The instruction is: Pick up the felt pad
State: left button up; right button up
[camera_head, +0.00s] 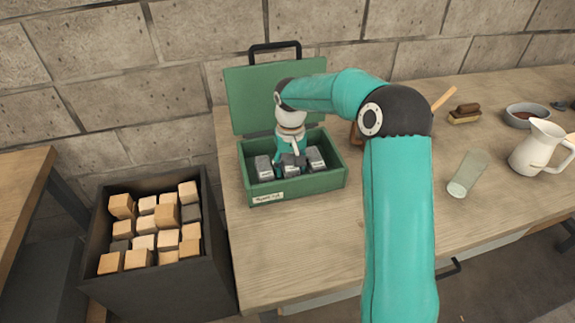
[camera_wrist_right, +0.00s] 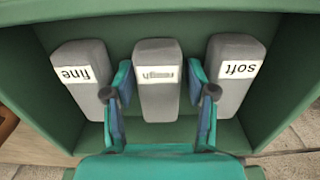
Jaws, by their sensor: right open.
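Three grey blocks stand side by side in an open green box (camera_head: 262,199). In the right wrist view their labels read "fine" (camera_wrist_right: 88,98), "rough" (camera_wrist_right: 157,105) and "soft" (camera_wrist_right: 232,92). None of them reads "felt", so I cannot tell which is the felt pad. My right gripper (camera_head: 291,160) reaches down into the box. In the wrist view its open fingers (camera_wrist_right: 160,92) straddle the middle "rough" block, one on each side, in the gaps between blocks. I cannot tell whether they touch it. My left gripper is not in view.
The box's raised lid (camera_head: 247,100) stands behind. A dark bin (camera_head: 160,283) of wooden and grey cubes is at left. On the wooden table (camera_head: 300,245) are a glass (camera_head: 467,172), a white jug (camera_head: 537,147), a bowl (camera_head: 527,115) and a brown two-layer block (camera_head: 464,114).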

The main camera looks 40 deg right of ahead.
aim_at(290, 165)
jog(key=c, duration=0.8)
jog(key=shift+r, duration=0.85)
notch_tip(290, 165, up, 18)
jog(key=p, duration=0.1)
jog(key=shift+r, duration=0.15)
jog(key=o, duration=0.5)
jog(key=c, duration=0.5)
